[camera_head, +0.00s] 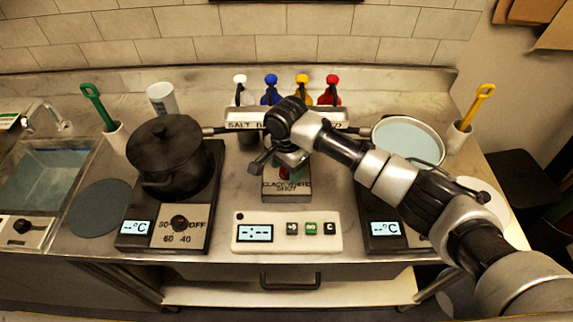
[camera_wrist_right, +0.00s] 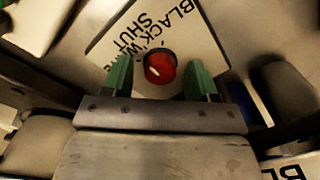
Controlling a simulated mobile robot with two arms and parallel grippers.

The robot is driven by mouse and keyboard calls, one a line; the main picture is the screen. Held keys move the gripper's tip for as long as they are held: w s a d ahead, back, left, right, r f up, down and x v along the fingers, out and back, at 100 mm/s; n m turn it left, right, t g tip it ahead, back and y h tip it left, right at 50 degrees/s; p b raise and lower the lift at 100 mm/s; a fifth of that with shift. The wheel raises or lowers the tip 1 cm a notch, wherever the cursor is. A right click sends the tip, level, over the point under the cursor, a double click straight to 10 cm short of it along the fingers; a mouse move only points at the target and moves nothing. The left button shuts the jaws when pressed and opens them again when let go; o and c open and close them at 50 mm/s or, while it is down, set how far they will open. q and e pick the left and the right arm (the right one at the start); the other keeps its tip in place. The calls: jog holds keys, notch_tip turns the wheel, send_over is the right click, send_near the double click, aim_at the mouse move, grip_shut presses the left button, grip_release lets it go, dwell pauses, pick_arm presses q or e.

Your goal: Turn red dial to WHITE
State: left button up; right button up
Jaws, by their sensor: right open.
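The red dial (camera_wrist_right: 160,68) sits on a pale plate (camera_wrist_right: 137,30) marked BLACK, WHITE and SHUT. A light mark on the dial points to the lower left in the right wrist view. My right gripper (camera_wrist_right: 160,80) is open, its green fingers on either side of the dial with a gap at each side. In the head view the gripper (camera_head: 287,165) is above the labelled box (camera_head: 287,191) and mostly covers the dial. My left gripper does not show.
A black pot (camera_head: 168,155) stands on the left hot plate. A pan (camera_head: 409,140) sits on the right one. Bottles with white, blue, yellow and red (camera_head: 331,88) tops stand behind a SALT-labelled rack. A white control panel (camera_head: 286,231) lies in front of the box.

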jog(key=shift+c, duration=0.4)
jog(key=c, duration=0.9)
jog(key=shift+o, duration=0.2)
jog(key=shift+r+n+p, duration=0.1)
jog(key=shift+n+p, duration=0.6)
jog(key=shift+p, duration=0.15)
jog(key=shift+n+p, duration=1)
jog(key=shift+n, duration=0.1)
jog(key=shift+n+p, duration=0.7)
jog(key=shift+n, duration=0.5)
pick_arm(q)
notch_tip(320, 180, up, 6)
jog(key=p, duration=0.1)
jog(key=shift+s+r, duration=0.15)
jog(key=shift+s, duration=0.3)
pick_arm(e)
jog(key=shift+n, duration=1.4)
jog(key=o, duration=0.9)
